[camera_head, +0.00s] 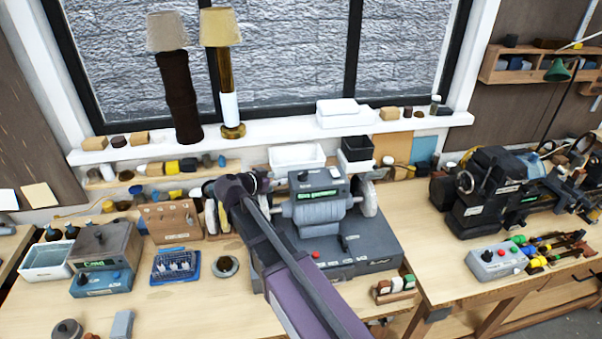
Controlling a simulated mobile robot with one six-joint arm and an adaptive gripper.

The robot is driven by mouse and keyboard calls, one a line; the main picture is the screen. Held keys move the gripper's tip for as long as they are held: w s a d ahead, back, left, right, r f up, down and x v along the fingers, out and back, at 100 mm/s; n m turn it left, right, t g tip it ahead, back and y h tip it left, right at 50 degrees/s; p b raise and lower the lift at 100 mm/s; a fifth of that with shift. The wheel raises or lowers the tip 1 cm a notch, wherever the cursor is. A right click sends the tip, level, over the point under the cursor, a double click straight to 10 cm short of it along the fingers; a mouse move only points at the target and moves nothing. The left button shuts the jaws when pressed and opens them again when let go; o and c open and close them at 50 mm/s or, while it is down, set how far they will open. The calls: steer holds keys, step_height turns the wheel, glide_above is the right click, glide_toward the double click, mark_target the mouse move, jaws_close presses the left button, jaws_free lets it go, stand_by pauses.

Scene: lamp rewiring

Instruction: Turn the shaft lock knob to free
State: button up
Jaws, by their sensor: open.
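A grey bench machine (355,252) with white wheels at both sides stands on the middle bench. Its housing (318,210) carries a box with a green display. My gripper (262,181) is at the arm's far end, beside the upper left of the housing. It is small and partly hidden; it is open, and I see nothing held.
A lathe-like machine (490,190) and a grey control box (496,262) stand on the right bench. A blue tray (176,280), a round dish (225,266) and a wooden block holder (394,290) lie nearby. Two lamps (180,95) (225,80) stand on the sill behind.

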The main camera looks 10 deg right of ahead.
mark_target(302, 173)
steer(key=shift+w+d+f, duration=0.1)
steer(key=shift+d, duration=0.05)
steer(key=b+x, duration=0.4)
steer(key=x, duration=0.7)
steer(key=shift+w+d+f+b, duration=0.2)
steer(key=shift+f+b, duration=0.05)
steer(key=shift+b, duration=0.1)
steer(key=shift+b+x, duration=0.3)
steer(key=shift+x, duration=0.55)
